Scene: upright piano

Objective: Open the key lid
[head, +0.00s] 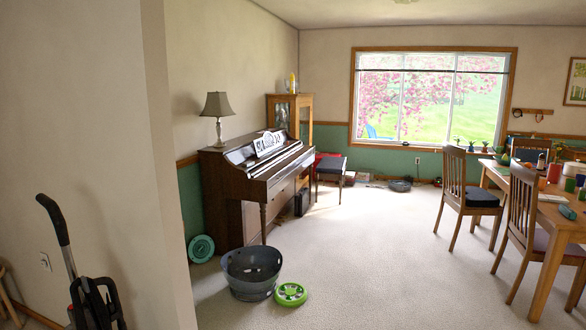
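A dark brown upright piano (230,190) stands against the left wall, seen at an angle from some distance. Its key lid (284,168) is in the area along the front that faces right. Pale strips show there, but it is too small to tell whether they are keys or light on the lid. A white sign with dark lettering (268,142) stands on the piano above the keyboard area. Neither of my grippers is in view.
A dark stool (331,164) stands at the piano's far end. A grey basket (251,272) and a green round toy (291,294) lie on the carpet near its close end. A wall corner (160,150) is at left. A table and chairs (520,240) are at right; carpet between is clear.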

